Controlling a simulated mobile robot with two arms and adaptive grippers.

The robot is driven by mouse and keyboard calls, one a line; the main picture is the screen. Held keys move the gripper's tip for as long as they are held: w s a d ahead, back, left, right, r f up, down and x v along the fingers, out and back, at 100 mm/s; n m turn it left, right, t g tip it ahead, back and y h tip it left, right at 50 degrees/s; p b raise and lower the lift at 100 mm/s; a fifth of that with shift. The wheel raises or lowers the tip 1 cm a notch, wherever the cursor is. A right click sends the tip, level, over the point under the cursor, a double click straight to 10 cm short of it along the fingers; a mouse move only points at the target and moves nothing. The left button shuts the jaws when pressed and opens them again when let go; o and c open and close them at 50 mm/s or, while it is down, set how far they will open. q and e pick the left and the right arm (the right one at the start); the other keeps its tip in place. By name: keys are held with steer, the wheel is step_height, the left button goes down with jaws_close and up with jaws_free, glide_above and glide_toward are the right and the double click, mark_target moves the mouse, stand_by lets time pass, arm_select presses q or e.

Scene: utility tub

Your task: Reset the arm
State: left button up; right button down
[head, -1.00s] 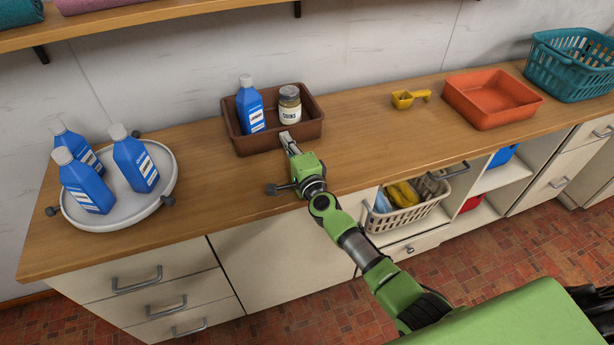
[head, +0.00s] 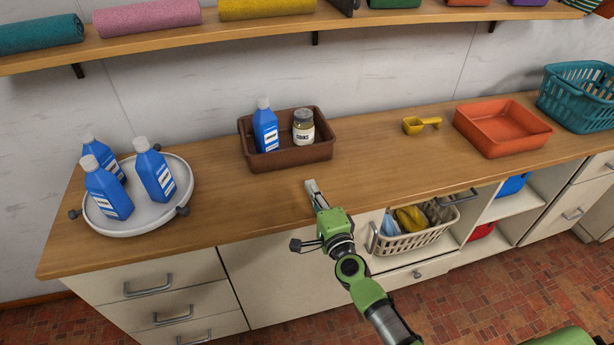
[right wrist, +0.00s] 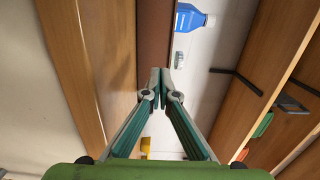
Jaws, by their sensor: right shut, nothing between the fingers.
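My right gripper (head: 311,187) is shut and empty. In the head view it is over the counter's front part, in front of the brown tray (head: 290,152) and apart from it. Its fingertips meet in the right wrist view (right wrist: 160,72). The tray holds a blue bottle (head: 265,128) and a jar with a pale label (head: 303,128), both upright. In the right wrist view a blue bottle (right wrist: 190,18) shows beyond the fingers. My left gripper is not in view.
A round white tray (head: 137,225) with several blue bottles is at the left. A yellow scoop (head: 413,126), an orange tray (head: 503,140) and a teal basket (head: 577,112) stand to the right. A beige basket (head: 415,240) sits in an open shelf below. Rolled towels line the wall shelf (head: 270,35).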

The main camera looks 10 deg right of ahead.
steer(key=shift+s+d, duration=0.1)
steer(key=shift+s, duration=0.9)
steer(key=s+a+f+n+g+y, duration=0.3)
steer(key=s+a+n+g+y, duration=0.35)
steer(key=s+a+n, duration=0.55)
steer(key=s+d+f+n+g+h, duration=0.35)
steer(key=s+d, duration=0.45)
steer(key=s, duration=0.4)
steer(key=s+d+f+n+g+h, duration=0.2)
steer(key=s+d+n+g+h, duration=0.25)
steer(key=s+d, duration=0.55)
step_height(320, 180, down, 24)
steer(key=s+a+g, duration=0.1)
steer(key=s+a, duration=0.1)
steer(key=s+d+f, duration=0.1)
steer(key=s+f, duration=0.8)
steer(key=s+d+f+g, duration=0.1)
steer(key=s+d+f, duration=0.1)
steer(key=s+f, duration=0.6)
steer(key=shift+s+d+f+m, duration=0.25)
steer(key=shift+s+f+m, duration=0.1)
steer(key=shift+f, duration=0.35)
steer(key=shift+g, duration=0.25)
